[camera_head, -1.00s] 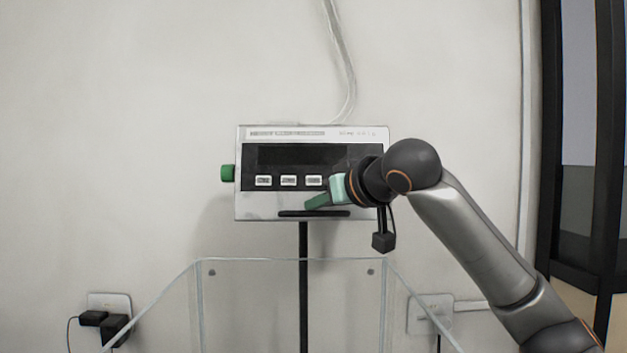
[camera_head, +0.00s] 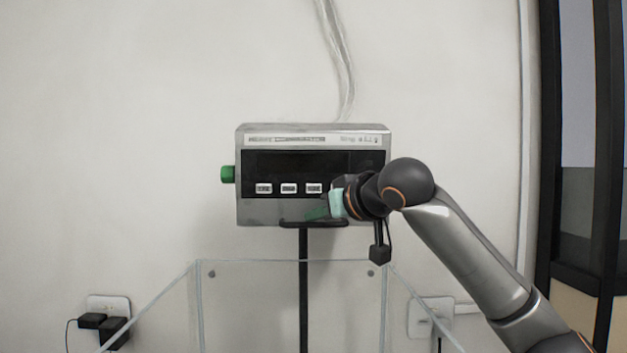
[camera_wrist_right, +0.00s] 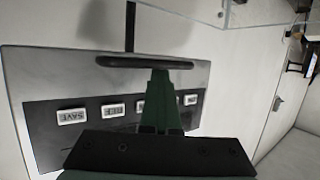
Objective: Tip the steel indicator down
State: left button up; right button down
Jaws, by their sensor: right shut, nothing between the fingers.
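The steel indicator (camera_head: 262,212) is a grey box with a dark display and several white buttons on its face. It sits on a black post, with a green knob (camera_head: 227,174) on its left side. A dark handle bar (camera_head: 290,223) runs along its lower front edge. My right gripper (camera_head: 312,212) has green fingers that are shut and empty, at the lower front of the indicator by the bar. In the right wrist view the fingertips (camera_wrist_right: 160,76) reach the bar (camera_wrist_right: 145,62); I cannot tell whether they touch it. My left gripper is out of view.
A clear-walled box (camera_head: 290,268) stands in front below the indicator. Wall sockets with black plugs (camera_head: 113,329) are at lower left, and another socket (camera_head: 424,314) is at lower right. A pale cable (camera_head: 340,60) runs up the wall. A dark door frame (camera_head: 572,150) is at right.

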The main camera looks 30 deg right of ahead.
jog(key=shift+w+f, duration=0.2)
jog(key=shift+f, duration=0.35)
jog(key=shift+w+f, duration=0.15)
jog(key=shift+f, duration=0.35)
jog(key=shift+r, duration=0.1)
jog(key=s+a+r+p, duration=0.2)
jog(key=s+r+p, duration=0.1)
jog(key=s+r, duration=0.1)
jog(key=shift+s+a+r, duration=0.15)
jog(key=shift+s+r, duration=0.1)
jog(key=shift+r, duration=0.55)
